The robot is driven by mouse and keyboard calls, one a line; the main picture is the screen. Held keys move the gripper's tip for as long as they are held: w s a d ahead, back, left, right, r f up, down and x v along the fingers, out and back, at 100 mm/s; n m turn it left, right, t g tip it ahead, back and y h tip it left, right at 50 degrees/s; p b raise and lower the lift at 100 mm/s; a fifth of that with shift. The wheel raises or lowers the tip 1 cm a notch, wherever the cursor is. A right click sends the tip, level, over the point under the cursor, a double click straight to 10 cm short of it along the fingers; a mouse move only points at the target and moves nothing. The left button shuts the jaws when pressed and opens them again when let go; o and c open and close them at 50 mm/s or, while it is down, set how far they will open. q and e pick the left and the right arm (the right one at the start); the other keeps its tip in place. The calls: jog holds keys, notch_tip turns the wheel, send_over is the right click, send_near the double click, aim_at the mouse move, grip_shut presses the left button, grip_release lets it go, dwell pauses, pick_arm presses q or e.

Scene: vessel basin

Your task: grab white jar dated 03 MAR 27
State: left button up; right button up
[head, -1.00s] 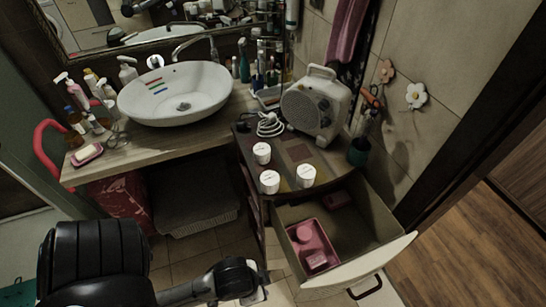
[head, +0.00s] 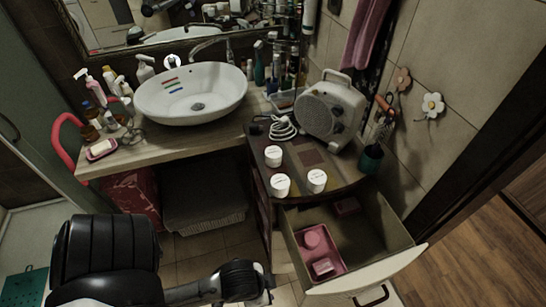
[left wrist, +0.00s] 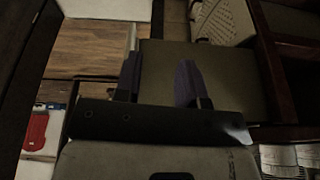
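Three white lidded jars stand on the dark cabinet top: a back jar (head: 273,155), a front left jar (head: 280,184) and a front right jar (head: 317,180). Their lid print is too small to read, so I cannot tell which bears 03 MAR 27. My left gripper (head: 250,287) is low at the bottom of the head view, in front of the cabinet and apart from the jars. In the left wrist view its two fingers (left wrist: 159,82) are spread with nothing visible between them. My right gripper is not in view.
An open drawer (head: 384,222) below the jars holds a pink tray (head: 321,240) with pink items. A heater (head: 333,108) and coiled white cable (head: 283,128) stand behind the jars. A washbasin (head: 191,97) is left. White printed items (left wrist: 280,160) edge the wrist view.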

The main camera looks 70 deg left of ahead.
pick_arm(q)
jog(key=shift+a, duration=0.1)
jog(key=o, duration=0.8)
jog(key=shift+c, duration=0.2)
jog(key=shift+o, duration=1.2)
